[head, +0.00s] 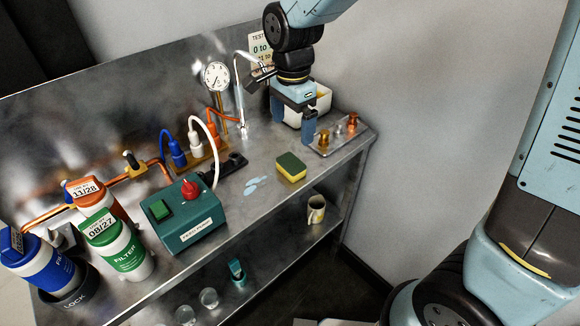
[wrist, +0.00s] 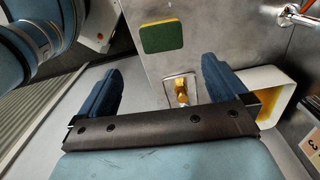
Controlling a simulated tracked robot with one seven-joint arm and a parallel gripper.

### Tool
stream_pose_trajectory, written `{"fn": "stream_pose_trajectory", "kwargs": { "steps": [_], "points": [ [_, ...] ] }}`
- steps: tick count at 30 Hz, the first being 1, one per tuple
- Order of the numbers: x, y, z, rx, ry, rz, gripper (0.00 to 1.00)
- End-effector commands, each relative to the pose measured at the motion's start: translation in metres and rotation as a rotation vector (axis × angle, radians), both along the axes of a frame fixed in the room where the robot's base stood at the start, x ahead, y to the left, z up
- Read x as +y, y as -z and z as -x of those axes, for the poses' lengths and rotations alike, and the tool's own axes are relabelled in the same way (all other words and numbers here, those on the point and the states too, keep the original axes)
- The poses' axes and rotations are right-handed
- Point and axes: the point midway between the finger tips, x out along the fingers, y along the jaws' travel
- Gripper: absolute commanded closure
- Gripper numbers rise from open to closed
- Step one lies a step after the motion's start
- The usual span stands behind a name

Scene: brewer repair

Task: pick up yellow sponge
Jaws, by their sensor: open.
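The yellow sponge (head: 291,168) has a dark green scouring top and lies flat on the metal bench near its front right part. It also shows in the wrist view (wrist: 162,36), green side up, beyond my fingertips. My gripper (head: 292,128) is above the back right of the bench, behind the sponge and apart from it. In the wrist view its two blue fingers (wrist: 162,85) are spread wide with nothing held between them.
A white bin (head: 322,103) and a small tray (head: 334,137) with brass fittings are close to my gripper. A gauge (head: 216,76) and tap stand behind. A small puddle (head: 256,184) lies left of the sponge, then a green box (head: 184,216). A mug (head: 316,210) sits on the lower shelf.

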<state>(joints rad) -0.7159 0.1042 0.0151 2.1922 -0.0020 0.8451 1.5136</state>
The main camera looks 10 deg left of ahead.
Motion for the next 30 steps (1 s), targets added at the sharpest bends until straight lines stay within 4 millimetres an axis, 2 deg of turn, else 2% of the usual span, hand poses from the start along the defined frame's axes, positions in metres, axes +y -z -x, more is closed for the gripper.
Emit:
{"fn": "stream_pose_trajectory", "kwargs": {
  "steps": [12,22,30],
  "points": [
    [0.0,0.067,0.0,0.002,-0.001,0.002,0.0],
    [0.0,0.088,0.0,0.001,-0.001,0.001,0.0],
    [0.003,0.122,-0.002,0.002,-0.001,0.002,0.0]
  ]
}}
